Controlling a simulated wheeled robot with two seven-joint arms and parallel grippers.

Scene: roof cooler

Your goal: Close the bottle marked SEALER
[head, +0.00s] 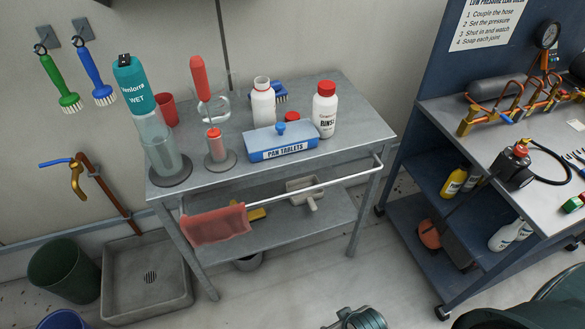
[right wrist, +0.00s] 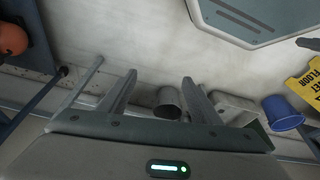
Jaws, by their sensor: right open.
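A white bottle (head: 263,104) stands upright at the back middle of the grey trolley top (head: 355,125), behind the blue box. Its narrow top shows a red rim, and I cannot read a SEALER label on it. A small red cap-like thing (head: 292,117) shows just behind the blue box. A second white bottle (head: 325,108) with a red cap on stands to the right; its label seems to read RINSE. My right gripper (right wrist: 160,77) is open and empty in the right wrist view, apart from the bottles. My left gripper is in neither view.
A blue PAN TABLETS box (head: 283,141) lies in front of the bottles. A wetting cylinder (head: 160,150) and a red-topped stand (head: 216,145) are at the left. A rail (head: 290,190) runs along the trolley front. The trolley's right front corner is clear.

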